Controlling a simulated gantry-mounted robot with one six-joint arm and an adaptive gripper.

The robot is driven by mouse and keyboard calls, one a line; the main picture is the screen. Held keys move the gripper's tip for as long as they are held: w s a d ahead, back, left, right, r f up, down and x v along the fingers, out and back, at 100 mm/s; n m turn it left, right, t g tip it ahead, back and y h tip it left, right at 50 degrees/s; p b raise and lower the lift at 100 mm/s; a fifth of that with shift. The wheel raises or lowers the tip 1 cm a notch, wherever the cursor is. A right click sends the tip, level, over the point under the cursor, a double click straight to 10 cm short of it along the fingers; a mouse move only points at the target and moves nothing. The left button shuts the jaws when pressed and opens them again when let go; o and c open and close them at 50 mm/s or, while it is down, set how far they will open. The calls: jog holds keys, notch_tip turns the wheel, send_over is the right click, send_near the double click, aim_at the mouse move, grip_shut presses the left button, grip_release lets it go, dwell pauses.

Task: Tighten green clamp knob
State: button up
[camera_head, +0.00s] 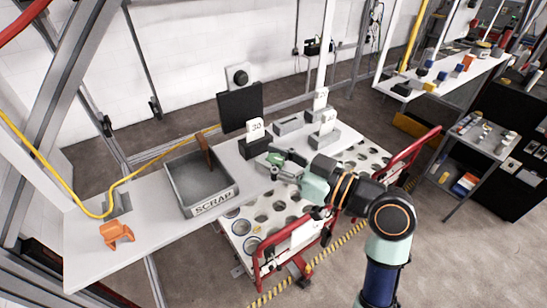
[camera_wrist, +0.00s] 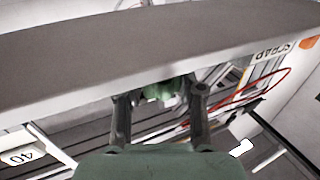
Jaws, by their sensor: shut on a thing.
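The green clamp knob (camera_wrist: 160,90) shows in the wrist view at the edge of a grey surface, between the two dark fingers of my gripper (camera_wrist: 160,100). My gripper is shut on the knob, one finger on each side. In the head view my gripper (camera_head: 279,163) reaches in from the right to the front edge of the white workbench (camera_head: 150,195), beside the dark block with the "30" card (camera_head: 256,128). A bit of green shows at the fingertips there, but the fingers mostly hide the knob. The rest of the clamp is hidden.
A grey scrap bin (camera_head: 212,205) stands on the bench to the left, with an orange part (camera_head: 116,234) farther left. Grey blocks with number cards (camera_head: 326,122) stand behind my gripper. A cart with a holed top (camera_head: 270,210) and red handles (camera_head: 410,150) is below.

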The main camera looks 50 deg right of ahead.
aim_at(278, 166)
jog(key=m+h+p, duration=0.1)
jog(key=m+h, duration=0.1)
jog(key=h, duration=0.1)
jog(key=m+h+p, duration=0.1)
jog(key=m+h, duration=0.1)
jog(key=h, duration=0.1)
jog(key=shift+a+r+h, duration=0.1)
jog(key=shift+r+h, duration=0.05)
jog(key=shift+h, duration=0.25)
jog(key=shift+m+g+h+p, duration=0.5)
jog(key=shift+m+h+p, duration=0.45)
jog(key=shift+m+h, duration=0.55)
jog(key=shift+h, duration=0.5)
jog(key=o, duration=1.2)
jog(key=shift+c, duration=0.2)
jog(key=v, duration=0.7)
jog(key=shift+s, duration=0.25)
jog(key=shift+s, duration=0.1)
